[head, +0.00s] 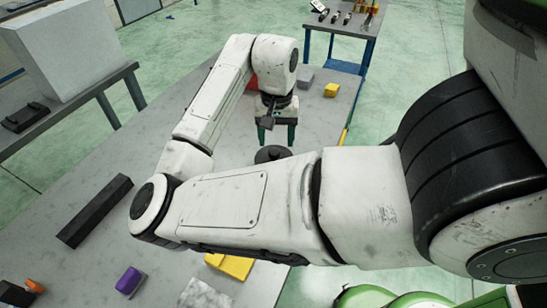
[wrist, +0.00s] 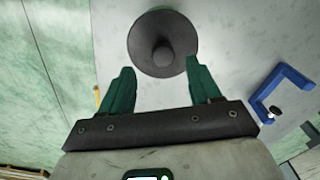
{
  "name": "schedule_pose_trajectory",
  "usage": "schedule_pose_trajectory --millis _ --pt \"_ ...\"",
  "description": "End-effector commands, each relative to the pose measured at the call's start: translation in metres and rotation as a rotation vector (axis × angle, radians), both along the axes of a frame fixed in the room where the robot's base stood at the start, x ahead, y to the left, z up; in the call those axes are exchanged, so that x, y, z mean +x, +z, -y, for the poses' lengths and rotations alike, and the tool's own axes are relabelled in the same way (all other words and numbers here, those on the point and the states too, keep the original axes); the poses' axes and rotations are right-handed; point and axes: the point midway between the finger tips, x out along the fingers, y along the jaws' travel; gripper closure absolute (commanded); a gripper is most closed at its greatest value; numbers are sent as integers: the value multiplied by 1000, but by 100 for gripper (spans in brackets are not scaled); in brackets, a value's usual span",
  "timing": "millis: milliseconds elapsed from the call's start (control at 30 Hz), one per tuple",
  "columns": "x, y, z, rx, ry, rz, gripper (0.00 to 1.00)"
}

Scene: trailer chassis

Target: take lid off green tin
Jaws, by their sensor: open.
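A dark round lid with a central knob (wrist: 162,52) shows at the top middle of the wrist view, seen from above. In the head view the lid (head: 269,154) shows partly above my forearm, which hides what is below it. In the head view my gripper (head: 277,142) points down just behind the lid.
The grey table holds a long black bar (head: 95,211), a purple block (head: 130,281) and a yellow block (head: 229,265). A blue clamp-like piece (wrist: 264,99) lies right of my gripper.

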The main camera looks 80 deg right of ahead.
Motion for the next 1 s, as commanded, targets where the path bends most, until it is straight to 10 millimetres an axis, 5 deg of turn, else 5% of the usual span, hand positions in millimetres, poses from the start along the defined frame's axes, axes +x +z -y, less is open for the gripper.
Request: schedule_pose_trajectory --millis 333,633,1000 --pt "5 -43 -1 2 1 -1 37" --pt "5 -48 0 -1 1 0 37" --pt "5 -48 0 -1 1 0 73"
